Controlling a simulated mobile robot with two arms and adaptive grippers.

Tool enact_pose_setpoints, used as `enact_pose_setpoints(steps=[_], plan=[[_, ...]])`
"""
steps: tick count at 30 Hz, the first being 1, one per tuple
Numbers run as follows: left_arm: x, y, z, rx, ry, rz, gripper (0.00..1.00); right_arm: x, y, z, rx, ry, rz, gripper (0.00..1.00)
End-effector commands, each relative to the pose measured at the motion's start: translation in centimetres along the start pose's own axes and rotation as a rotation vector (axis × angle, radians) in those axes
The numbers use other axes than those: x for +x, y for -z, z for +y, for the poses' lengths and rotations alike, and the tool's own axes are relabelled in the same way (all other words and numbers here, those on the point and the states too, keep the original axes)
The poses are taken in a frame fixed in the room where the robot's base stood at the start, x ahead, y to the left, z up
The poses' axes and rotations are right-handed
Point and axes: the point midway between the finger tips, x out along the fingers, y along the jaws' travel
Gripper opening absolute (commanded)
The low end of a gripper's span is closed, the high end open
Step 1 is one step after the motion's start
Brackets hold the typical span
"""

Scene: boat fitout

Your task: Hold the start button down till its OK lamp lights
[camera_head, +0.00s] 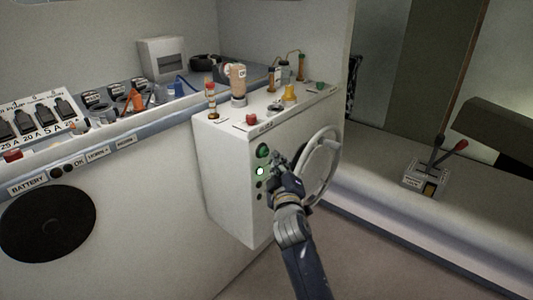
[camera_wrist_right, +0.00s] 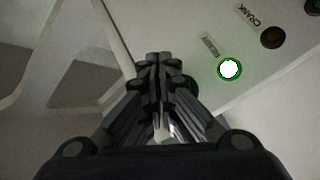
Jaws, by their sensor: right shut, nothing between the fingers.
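The white console (camera_head: 229,185) carries a round green button (camera_head: 263,151) at the top of a column on its front face; I take it for the start button. Just below it a lamp (camera_head: 260,170) glows bright green. The lit lamp (camera_wrist_right: 229,68) also shows in the wrist view with a green ring, its label too small to read. Beyond it is a dark round lamp (camera_wrist_right: 272,37) beside the word CRANK. My right gripper (camera_head: 275,158) is shut and empty, close to the button; I cannot tell whether it touches. In the wrist view the shut fingers (camera_wrist_right: 158,60) hide what lies ahead.
A white steering wheel (camera_head: 320,165) stands just right of my right gripper. Bottles and small fittings, including an amber one (camera_head: 238,82), stand on the console top. A switch panel (camera_head: 38,118) is at the left. A throttle lever box (camera_head: 428,178) sits on the right ledge.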

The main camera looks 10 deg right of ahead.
Motion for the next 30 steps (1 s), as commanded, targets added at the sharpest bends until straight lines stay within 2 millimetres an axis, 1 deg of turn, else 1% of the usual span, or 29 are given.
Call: enact_pose_setpoints(steps=[14, 22, 30], plan=[[0.02, -0.04, -0.01, 0.0, 0.0, -0.001, 0.45, 0.01, -0.01, -0.02, 0.0, 0.0, 0.0, 0.0], [0.5, -0.09, 0.01, 0.0, 0.0, -0.001, 0.45, 0.53, 0.36, -0.43, 0.0, 0.0, 0.0, 0.0], [0.45, -0.08, 0.01, 0.0, 0.0, -0.001, 0.45, 0.59, 0.44, -0.4, 0.0, 0.0, 0.0, 0.0]])
